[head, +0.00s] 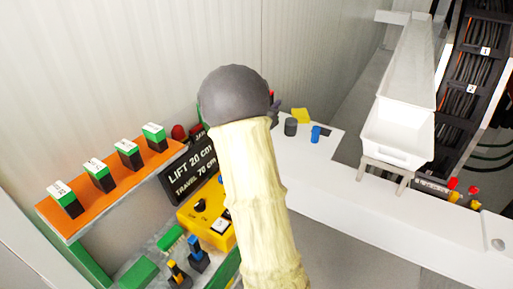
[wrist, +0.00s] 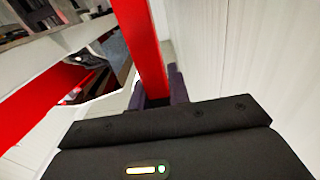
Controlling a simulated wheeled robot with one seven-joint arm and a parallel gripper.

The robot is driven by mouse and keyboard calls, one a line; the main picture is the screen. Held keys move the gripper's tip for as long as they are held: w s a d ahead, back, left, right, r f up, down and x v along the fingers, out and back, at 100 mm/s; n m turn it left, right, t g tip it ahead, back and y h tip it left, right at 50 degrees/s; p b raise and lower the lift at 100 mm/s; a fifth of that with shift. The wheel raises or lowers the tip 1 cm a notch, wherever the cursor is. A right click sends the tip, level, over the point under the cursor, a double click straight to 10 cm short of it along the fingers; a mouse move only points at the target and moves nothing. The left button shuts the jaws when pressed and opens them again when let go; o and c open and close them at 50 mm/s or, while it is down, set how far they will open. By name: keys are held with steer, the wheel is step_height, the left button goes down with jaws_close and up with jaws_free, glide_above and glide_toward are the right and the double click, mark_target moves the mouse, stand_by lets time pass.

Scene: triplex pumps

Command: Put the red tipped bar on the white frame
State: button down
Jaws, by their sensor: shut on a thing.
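In the wrist view my gripper (wrist: 157,90) is shut on a long red bar (wrist: 142,40). The bar runs from between the dark fingers up to the top edge. Its far end is out of view. In the head view my cream arm and its dark grey ball-shaped joint hide most of the gripper. A small dark bit and a speck of red show just right of the joint. A white frame-like surface (head: 340,190) runs from the middle to the lower right. I cannot tell if this is the task's white frame. The bar's contact with it is not visible.
A yellow block (head: 301,115), dark cylinder (head: 290,127) and blue piece (head: 315,134) stand on the white surface. A white bin (head: 395,138) is at right, near cables (head: 475,70). An orange shelf (head: 110,180), black sign (head: 192,168) and yellow control box (head: 207,212) are at left.

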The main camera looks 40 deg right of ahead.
step_height(320, 180, down, 6)
steer(key=shift+p, duration=0.3)
steer(key=shift+d+f+p, duration=0.1)
steer(key=shift+f+p, duration=0.2)
steer(key=shift+f, duration=1.65)
steer(key=c, duration=1.3)
jaws_free()
steer(key=shift+f, duration=0.1)
steer(key=shift+s, duration=0.1)
